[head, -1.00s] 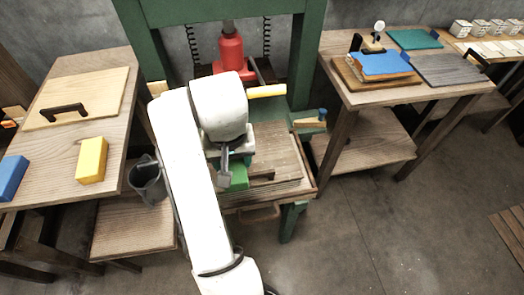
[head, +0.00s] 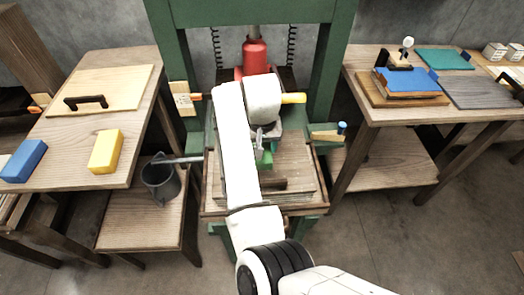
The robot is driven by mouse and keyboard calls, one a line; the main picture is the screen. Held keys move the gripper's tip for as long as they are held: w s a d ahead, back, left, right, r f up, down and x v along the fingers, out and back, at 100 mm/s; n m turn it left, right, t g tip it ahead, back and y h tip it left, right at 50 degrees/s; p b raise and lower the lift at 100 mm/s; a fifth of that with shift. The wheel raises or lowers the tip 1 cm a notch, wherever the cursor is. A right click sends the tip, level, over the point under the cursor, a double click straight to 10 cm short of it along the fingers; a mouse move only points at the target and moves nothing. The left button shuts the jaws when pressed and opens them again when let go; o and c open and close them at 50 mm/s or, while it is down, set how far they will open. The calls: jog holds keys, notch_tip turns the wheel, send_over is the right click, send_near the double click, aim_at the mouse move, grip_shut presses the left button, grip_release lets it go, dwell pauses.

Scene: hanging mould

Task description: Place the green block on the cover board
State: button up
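The green block (head: 265,157) shows just under my gripper (head: 264,146), mostly hidden behind the fingers. My gripper appears shut on it, above the board in the press. That board (head: 297,165) is wooden, has a dark handle and lies in a wooden tray; my arm covers its left part. I take it as the cover board. Whether the block touches the board cannot be told.
The green press frame (head: 330,60) with a red jack (head: 255,58) stands behind. A left table holds a pale handled board (head: 120,82), a yellow block (head: 106,152) and a blue block (head: 22,160). A grey bucket (head: 160,180) stands beside it.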

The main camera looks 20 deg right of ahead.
jog(key=shift+w+d+f, duration=0.35)
jog(key=shift+w+f, duration=0.25)
jog(key=shift+f, duration=1.7)
jog(key=shift+f, duration=0.1)
jog(key=o, duration=1.1)
jog(key=r, duration=0.4)
jog(key=s+r, duration=0.1)
jog(key=r, duration=0.7)
jog(key=shift+s+a, duration=0.3)
jog(key=shift+s, duration=0.05)
